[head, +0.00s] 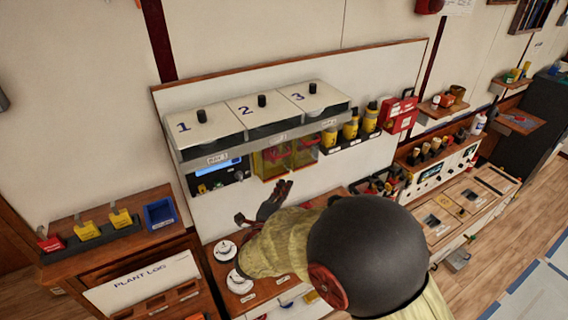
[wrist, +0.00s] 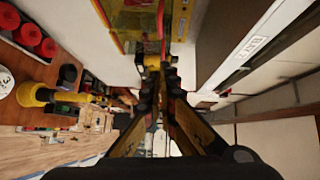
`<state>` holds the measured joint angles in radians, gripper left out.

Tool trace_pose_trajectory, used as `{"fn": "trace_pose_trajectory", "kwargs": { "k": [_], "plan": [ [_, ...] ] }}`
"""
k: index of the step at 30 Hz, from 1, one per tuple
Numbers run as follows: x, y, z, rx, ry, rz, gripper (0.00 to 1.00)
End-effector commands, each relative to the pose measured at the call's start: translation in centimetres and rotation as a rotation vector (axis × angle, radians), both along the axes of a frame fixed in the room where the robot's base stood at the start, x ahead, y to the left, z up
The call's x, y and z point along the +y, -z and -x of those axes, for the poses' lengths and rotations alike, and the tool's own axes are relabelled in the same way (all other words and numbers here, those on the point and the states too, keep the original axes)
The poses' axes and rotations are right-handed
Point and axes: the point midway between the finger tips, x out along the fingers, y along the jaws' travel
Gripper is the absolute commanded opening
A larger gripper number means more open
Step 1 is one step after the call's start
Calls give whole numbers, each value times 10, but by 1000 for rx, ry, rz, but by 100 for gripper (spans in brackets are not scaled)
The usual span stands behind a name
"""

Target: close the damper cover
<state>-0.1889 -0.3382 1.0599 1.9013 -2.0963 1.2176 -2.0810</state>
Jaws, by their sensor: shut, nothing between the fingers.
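Two yellow see-through covers hang side by side under the numbered shelf, the left one (head: 270,160) and the right one (head: 304,152), with red parts behind them. I cannot read which is the damper cover, or tell for sure whether either is open. My gripper (head: 285,186) is below and in front of these covers, apart from them in the head view. In the wrist view its fingers (wrist: 158,68) come together, shut and empty. A yellow see-through box (wrist: 136,22) with a red bar lies just beyond the fingertips; I cannot tell whether they touch it.
A shelf (head: 258,136) with three numbered white-topped boxes overhangs the covers. A panel with a blue display (head: 218,170) is to the left. Yellow-and-black bottles (head: 351,125) and a red box (head: 400,115) are to the right. White round dials (head: 226,250) sit on the counter below.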

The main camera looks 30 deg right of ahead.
Motion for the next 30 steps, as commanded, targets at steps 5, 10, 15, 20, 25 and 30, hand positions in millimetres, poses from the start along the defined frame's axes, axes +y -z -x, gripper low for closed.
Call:
{"fn": "trace_pose_trajectory", "kwargs": {
  "k": [5,10,15,20,25,30],
  "plan": [
    [-4,3,0,9,-7,2,0],
    [-22,5,-17,8,-4,1,0],
    [-45,7,-42,7,-3,1,0],
    [-66,9,-65,8,-4,1,0],
    [-67,11,-90,8,-8,2,0],
    [-67,13,-104,8,-8,2,0]
  ]
}}
